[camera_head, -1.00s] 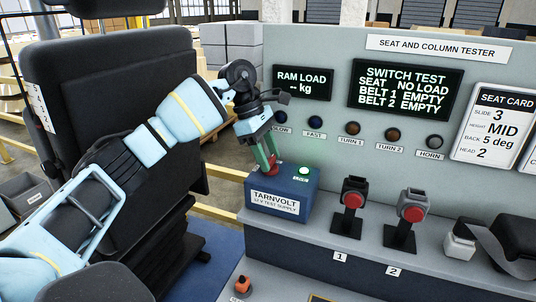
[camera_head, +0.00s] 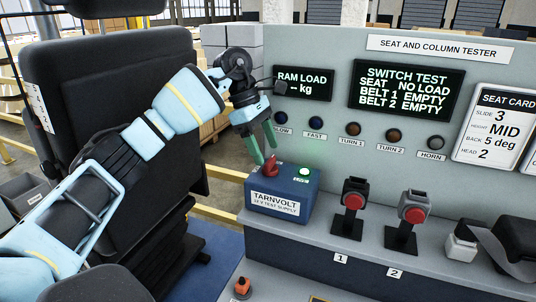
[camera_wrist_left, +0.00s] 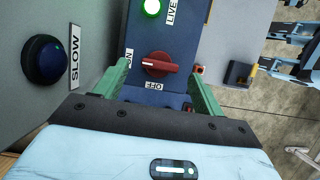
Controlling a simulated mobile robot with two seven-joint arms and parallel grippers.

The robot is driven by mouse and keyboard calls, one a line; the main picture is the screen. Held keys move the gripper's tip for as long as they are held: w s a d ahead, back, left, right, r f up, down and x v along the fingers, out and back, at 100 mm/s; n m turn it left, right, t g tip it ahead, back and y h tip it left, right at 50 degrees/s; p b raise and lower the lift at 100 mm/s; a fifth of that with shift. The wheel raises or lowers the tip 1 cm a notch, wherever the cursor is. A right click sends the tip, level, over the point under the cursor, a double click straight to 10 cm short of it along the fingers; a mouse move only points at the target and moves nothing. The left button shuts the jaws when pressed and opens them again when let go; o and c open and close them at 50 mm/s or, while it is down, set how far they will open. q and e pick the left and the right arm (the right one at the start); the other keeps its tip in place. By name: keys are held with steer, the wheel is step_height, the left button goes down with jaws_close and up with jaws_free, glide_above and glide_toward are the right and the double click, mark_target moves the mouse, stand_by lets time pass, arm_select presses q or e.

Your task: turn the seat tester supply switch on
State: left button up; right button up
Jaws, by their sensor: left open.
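The red supply switch knob (camera_head: 270,166) sits on top of the blue Tarnvolt supply box (camera_head: 282,203). In the left wrist view the knob (camera_wrist_left: 160,65) lies crosswise, its white-marked end towards the ON label (camera_wrist_left: 129,57); the OFF label (camera_wrist_left: 155,86) is below it. The LIVE lamp (camera_head: 304,171) glows green and also shows in the left wrist view (camera_wrist_left: 152,8). My left gripper (camera_head: 265,152) is open just above the knob, its green fingers on either side and apart from it. My right gripper is in neither view.
The tester panel (camera_head: 300,50) stands behind the box, with a row of buttons. Two red-buttoned belt buckles (camera_head: 353,195) (camera_head: 411,213) stand right of the box. A black seat (camera_head: 105,90) is at the left. An orange knob (camera_head: 242,286) is at the front edge.

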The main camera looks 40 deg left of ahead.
arm_select(q)
steer(key=v, duration=0.5)
stand_by(0.6)
